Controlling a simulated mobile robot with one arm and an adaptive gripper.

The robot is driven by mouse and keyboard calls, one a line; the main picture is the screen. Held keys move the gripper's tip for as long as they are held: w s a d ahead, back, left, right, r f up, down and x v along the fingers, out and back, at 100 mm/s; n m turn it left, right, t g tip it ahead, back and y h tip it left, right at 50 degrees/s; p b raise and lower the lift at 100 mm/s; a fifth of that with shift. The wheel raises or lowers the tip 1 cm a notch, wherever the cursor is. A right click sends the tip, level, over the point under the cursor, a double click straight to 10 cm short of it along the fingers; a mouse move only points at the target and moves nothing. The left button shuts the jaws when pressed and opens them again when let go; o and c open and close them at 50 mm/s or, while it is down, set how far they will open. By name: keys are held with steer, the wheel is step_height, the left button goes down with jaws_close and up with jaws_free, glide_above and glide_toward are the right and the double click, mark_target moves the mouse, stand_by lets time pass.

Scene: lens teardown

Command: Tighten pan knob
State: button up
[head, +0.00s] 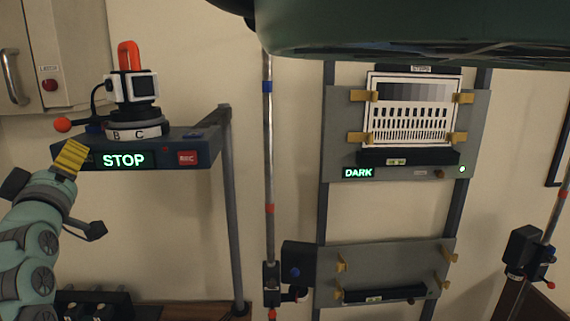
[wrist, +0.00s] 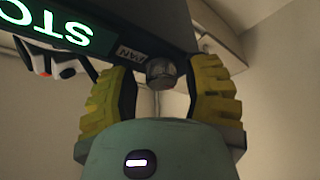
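The pan knob (wrist: 162,70) is a small dark grey round knob beside a PAN label (wrist: 130,54) on the platform in the wrist view. My gripper (wrist: 162,88) has a ridged yellow finger on each side of it. Gaps show between the knob and both fingers, so the gripper is open. In the head view, my gripper (head: 71,157) is at the left front end of the dark platform (head: 205,150), left of the green STOP display (head: 124,160). The knob is hidden there. A camera (head: 133,87) with an orange top stands on a dial marked B and C.
A red-ended lever (head: 62,125) sticks out left of the dial, above my gripper. A REC button (head: 187,157) is on the platform front. A grey post (head: 233,220) stands at its right. A chart panel (head: 412,108) and rail are farther right.

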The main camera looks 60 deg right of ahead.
jaws_close()
steer(key=b, duration=0.3)
steer(key=shift+f+m, duration=0.3)
steer(key=shift+w+a+r+m+g+h+b, duration=0.1)
steer(key=shift+m+g+h+b, duration=1.3)
steer(key=shift+m+b, duration=2.9)
steer(key=shift+w+a+r+m+g+h+b, duration=0.15)
steer(key=shift+m+g+h+b, duration=1.2)
steer(key=shift+m+b, duration=2.95)
steer(key=shift+w+r+m+g+h+b, duration=0.1)
steer(key=shift+m+g+h+b, duration=1.25)
steer(key=shift+m+b, duration=2.95)
steer(key=shift+n+g+y+b, duration=0.4)
steer(key=shift+g+y+b, duration=0.15)
steer(key=shift+g, duration=0.15)
